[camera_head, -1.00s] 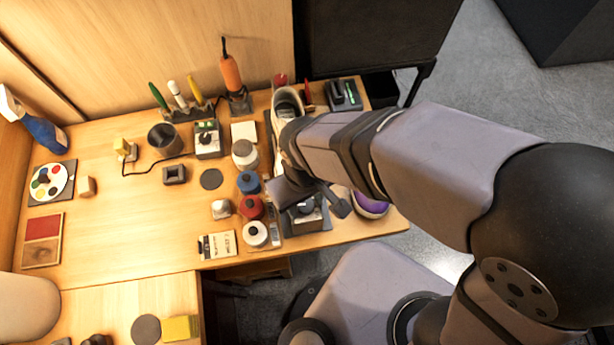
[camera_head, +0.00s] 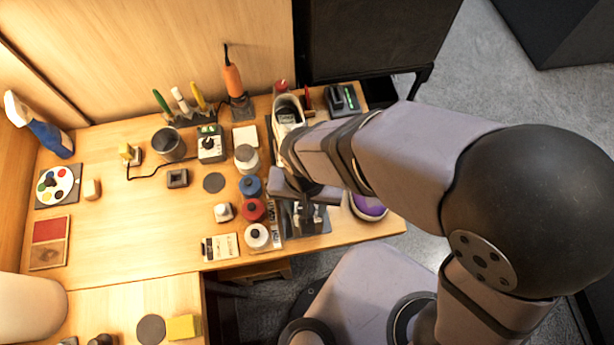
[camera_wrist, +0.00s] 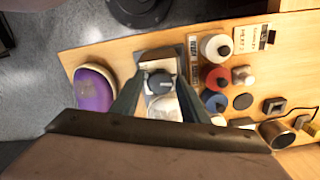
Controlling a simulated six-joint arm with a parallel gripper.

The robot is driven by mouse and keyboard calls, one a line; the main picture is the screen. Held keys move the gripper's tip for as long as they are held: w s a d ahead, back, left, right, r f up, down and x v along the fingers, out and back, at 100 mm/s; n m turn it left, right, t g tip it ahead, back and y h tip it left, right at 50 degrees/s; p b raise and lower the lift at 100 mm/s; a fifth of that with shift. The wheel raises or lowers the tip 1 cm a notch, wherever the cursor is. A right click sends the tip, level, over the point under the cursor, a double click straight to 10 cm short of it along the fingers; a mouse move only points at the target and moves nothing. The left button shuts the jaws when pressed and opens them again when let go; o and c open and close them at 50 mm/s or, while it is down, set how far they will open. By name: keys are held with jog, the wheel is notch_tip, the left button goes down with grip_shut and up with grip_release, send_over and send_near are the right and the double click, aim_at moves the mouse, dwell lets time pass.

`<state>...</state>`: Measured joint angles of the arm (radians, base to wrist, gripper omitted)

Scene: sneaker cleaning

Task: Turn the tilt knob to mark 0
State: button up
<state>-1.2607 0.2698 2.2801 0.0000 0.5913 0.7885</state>
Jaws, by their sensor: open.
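A dark round knob (camera_wrist: 159,82) sits on a small grey device (camera_wrist: 156,56) near the table's front edge in the wrist view. I take it for the tilt knob. A pale line shows on its top, but I cannot read any marks. My gripper (camera_wrist: 158,88) is open, with one finger on each side of the knob. I cannot tell whether the fingers touch it. In the head view my gripper (camera_head: 304,196) is over the device (camera_head: 318,222), hiding most of it and the knob.
White, red and blue lidded jars (camera_head: 252,210) stand close to the left of the device. A purple-topped object (camera_head: 368,205) lies to its right. A sneaker (camera_head: 288,112) stands behind. The table's front edge is close.

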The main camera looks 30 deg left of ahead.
jog(key=c, duration=0.8)
jog(key=shift+n+p, duration=0.35)
jog(key=shift+n, duration=0.65)
jog(key=o, duration=0.8)
jog(key=shift+r+p, duration=2.45)
jog(key=shift+r, duration=0.1)
